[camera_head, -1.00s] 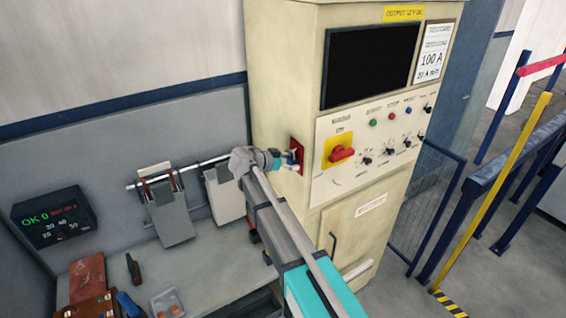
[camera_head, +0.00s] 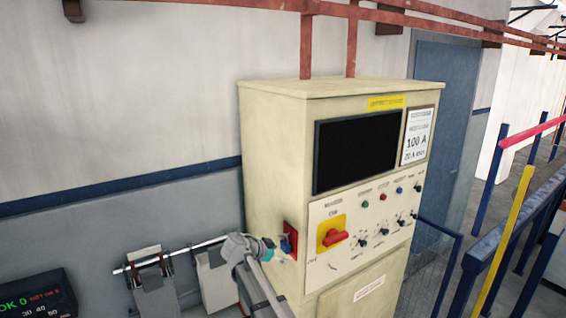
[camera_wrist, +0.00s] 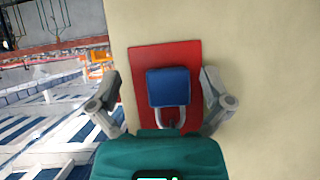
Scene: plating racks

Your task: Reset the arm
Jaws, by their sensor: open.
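My gripper (camera_head: 268,250) is at the left side of the cream cabinet (camera_head: 272,130), just short of a red plate (camera_head: 291,232) on that side. In the wrist view the gripper (camera_wrist: 163,86) is open, with one grey finger on each side of the red plate (camera_wrist: 140,60). A blue padlock (camera_wrist: 168,88) with a grey shackle is on the plate, between the fingers and apart from them. The padlock (camera_head: 287,244) also shows in the head view. Nothing is held.
The cabinet front has a dark screen (camera_head: 357,150), a red rotary switch (camera_head: 336,237) on yellow, and knobs. Left of the arm, grey plates hang from a rail (camera_head: 190,250) by the wall. A display box (camera_head: 38,295) stands at lower left. Blue railings (camera_head: 520,240) stand at right.

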